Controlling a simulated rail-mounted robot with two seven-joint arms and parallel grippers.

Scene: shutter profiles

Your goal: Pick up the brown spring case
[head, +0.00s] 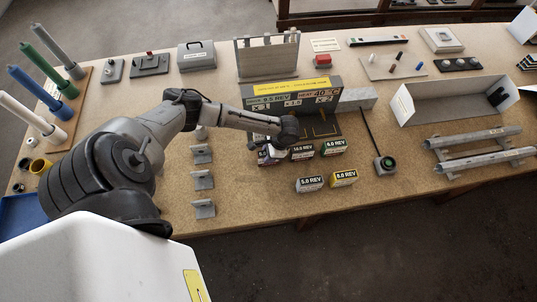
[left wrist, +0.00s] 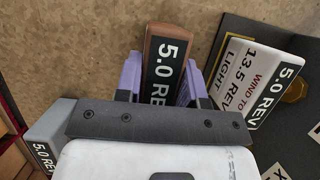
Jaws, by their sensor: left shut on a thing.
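The brown spring case (left wrist: 163,62), with a black label reading 5.0 REV, stands between the two purple fingers of my left gripper (left wrist: 160,80) in the left wrist view. The gripper is shut on it. In the head view my left gripper (head: 269,153) is at the left end of the back row of cases, in front of the grey winding station. My own wrist hides most of the brown case there. I cannot tell whether the case touches the table. My right gripper is in neither view.
A white-sided case (left wrist: 250,75) is close to the right finger. Small grey brackets (head: 203,180) stand left.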

